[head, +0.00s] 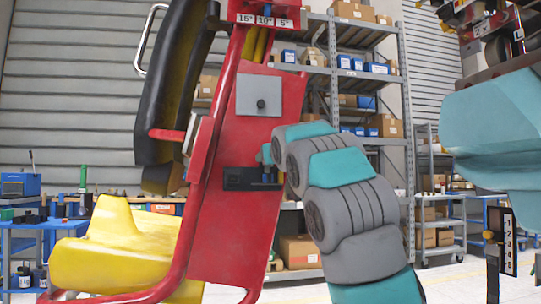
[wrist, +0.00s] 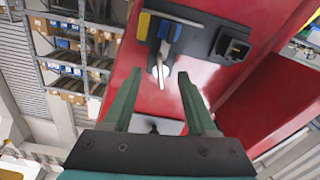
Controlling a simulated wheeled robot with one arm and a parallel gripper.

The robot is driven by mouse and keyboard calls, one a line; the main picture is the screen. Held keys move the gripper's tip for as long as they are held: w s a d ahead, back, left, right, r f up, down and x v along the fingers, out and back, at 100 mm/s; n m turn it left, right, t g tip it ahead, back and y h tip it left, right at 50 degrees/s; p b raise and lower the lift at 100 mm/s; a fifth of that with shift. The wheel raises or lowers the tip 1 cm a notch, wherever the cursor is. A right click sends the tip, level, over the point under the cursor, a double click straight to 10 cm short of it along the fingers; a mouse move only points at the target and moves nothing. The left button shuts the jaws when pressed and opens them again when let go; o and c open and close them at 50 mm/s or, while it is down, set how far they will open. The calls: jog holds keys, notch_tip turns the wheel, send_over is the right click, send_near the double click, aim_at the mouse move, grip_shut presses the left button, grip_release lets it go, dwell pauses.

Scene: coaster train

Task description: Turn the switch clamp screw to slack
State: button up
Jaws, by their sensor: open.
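My gripper (wrist: 158,75) is open, with its two green fingers apart in front of a red panel (wrist: 95,108). A dark switch block (wrist: 198,40) is on that panel, with a blue piece and a silver, pin-like part (wrist: 160,68) that may be the clamp screw. The silver part shows between the fingertips; I cannot tell whether they touch it. In the head view my gripper (head: 267,154) is just above the dark block (head: 238,178) on the red panel (head: 228,235). The block's blue piece (head: 267,178) is partly beside my arm.
A grey plate with a dark knob (head: 261,104) is higher on the panel. A black socket (wrist: 234,44) is on the block. Red tubes and a yellow seat (head: 110,250) are at left. Shelves (head: 365,80) stand behind. A turquoise body (head: 505,115) is at right.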

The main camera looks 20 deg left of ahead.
jog(key=shift+x, duration=0.8)
jog(key=shift+c, duration=0.2)
grip_shut()
